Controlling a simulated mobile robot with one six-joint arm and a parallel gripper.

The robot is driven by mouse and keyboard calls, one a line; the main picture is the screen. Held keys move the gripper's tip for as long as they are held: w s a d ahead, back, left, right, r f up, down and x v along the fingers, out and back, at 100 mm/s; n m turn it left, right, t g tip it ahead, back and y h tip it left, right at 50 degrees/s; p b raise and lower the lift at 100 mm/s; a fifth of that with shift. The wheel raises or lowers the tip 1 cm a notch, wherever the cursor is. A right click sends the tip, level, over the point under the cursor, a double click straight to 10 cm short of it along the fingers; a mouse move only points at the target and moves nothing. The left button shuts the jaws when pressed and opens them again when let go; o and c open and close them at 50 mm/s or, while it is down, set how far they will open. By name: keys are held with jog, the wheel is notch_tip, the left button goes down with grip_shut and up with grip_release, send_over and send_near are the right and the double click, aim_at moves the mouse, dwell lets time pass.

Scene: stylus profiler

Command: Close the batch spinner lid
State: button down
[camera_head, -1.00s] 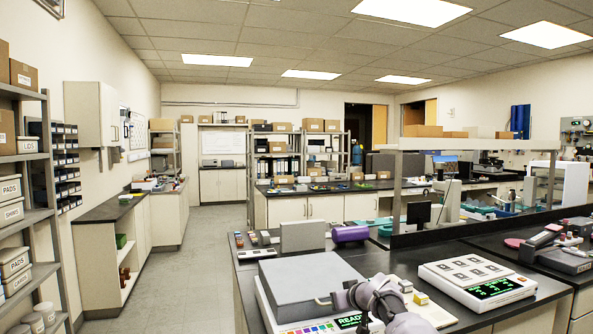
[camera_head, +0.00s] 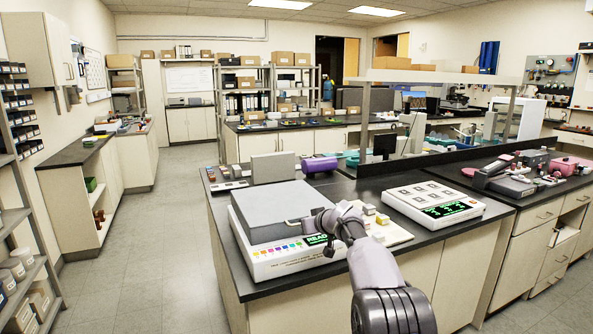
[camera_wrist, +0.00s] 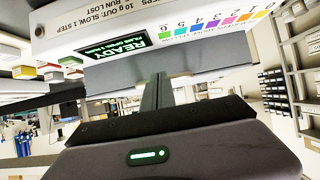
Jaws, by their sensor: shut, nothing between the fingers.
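The batch spinner (camera_head: 290,262) is a white box on the near dark bench, with a row of coloured keys and a green READY display on its front. Its grey lid (camera_head: 265,205) looks down and roughly flat on the body; I cannot tell whether it is fully seated. My gripper (camera_head: 292,222) is shut and empty at the lid's front edge, partly covering the display. In the wrist view, my shut fingers (camera_wrist: 157,88) point at the grey lid (camera_wrist: 190,66), with the upside-down key panel (camera_wrist: 205,35) beyond. Any contact is unclear.
A white instrument (camera_head: 435,203) with a green display stands right of the spinner. Small boxes and a pale board (camera_head: 390,232) lie between them. A grey block (camera_head: 273,167) and purple cylinder (camera_head: 319,165) stand behind. The floor (camera_head: 155,250) at left is clear.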

jog(key=s+d+f+b, duration=0.1)
jog(key=s+d+b, duration=0.4)
jog(key=s, duration=0.4)
jog(key=s+a+r+m+g, duration=0.15)
jog(key=s+r, duration=0.25)
jog(key=s, duration=0.7)
jog(key=s+a+r+m+g, duration=0.15)
jog(key=s+r, duration=0.25)
jog(key=s, duration=0.6)
jog(key=s+d+f+m, duration=0.1)
jog(key=s+f+m, duration=0.1)
jog(key=s, duration=0.8)
jog(key=s+d+f+m+g+h, duration=0.1)
jog(key=s+f, duration=0.3)
jog(key=s, duration=0.6)
jog(key=s+d+f+m+g+h, duration=0.1)
jog(key=s+d+f+m, duration=0.2)
jog(key=s, duration=0.7)
jog(key=shift+s+f, duration=0.25)
jog(key=shift+f, duration=0.05)
